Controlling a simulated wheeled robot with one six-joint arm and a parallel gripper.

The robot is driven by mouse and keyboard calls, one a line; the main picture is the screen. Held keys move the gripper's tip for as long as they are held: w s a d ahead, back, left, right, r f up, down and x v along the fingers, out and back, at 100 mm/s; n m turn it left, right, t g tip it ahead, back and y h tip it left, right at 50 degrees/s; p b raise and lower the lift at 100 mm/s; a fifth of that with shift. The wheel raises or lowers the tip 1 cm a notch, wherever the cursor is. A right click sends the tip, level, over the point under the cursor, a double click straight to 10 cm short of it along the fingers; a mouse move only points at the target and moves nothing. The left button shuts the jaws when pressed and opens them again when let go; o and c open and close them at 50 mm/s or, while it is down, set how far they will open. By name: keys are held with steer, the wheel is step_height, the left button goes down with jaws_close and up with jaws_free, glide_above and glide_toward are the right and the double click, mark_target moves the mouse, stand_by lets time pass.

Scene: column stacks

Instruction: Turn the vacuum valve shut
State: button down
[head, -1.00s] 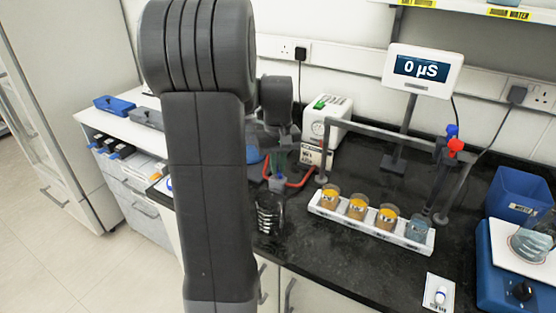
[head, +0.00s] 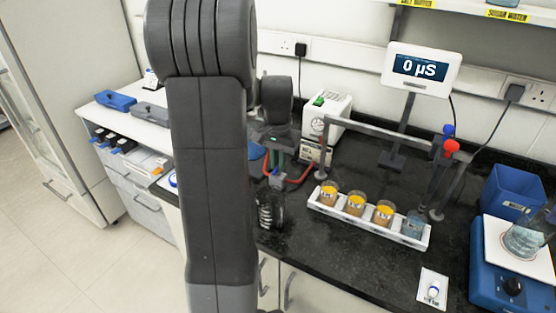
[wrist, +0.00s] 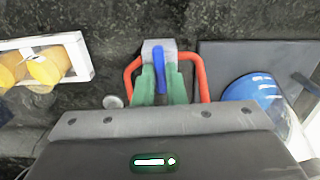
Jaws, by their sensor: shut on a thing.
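The vacuum valve (wrist: 153,47) is a small grey block with a red tube leaving each side, seen at the top middle of the wrist view. Its blue lever (wrist: 160,71) runs up and down in that view, crosswise to the line between the tube ends. My gripper (wrist: 161,88) has green fingers on either side of the lever and is shut on it. In the head view my gripper (head: 279,156) is at the valve (head: 277,181), partly hidden by my arm; the lever's angle is too small to tell there.
A white rack (head: 370,224) of beakers stands right of the valve. A dark glass bottle (head: 269,210) is close in front, and a white pump (head: 325,118) stands behind. Grey posts with a crossbar (head: 375,131) rise over the rack. A blue round-topped thing (wrist: 252,92) is near my gripper.

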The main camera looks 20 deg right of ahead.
steer(key=shift+m, duration=0.3)
steer(key=c, duration=1.5)
jaws_free()
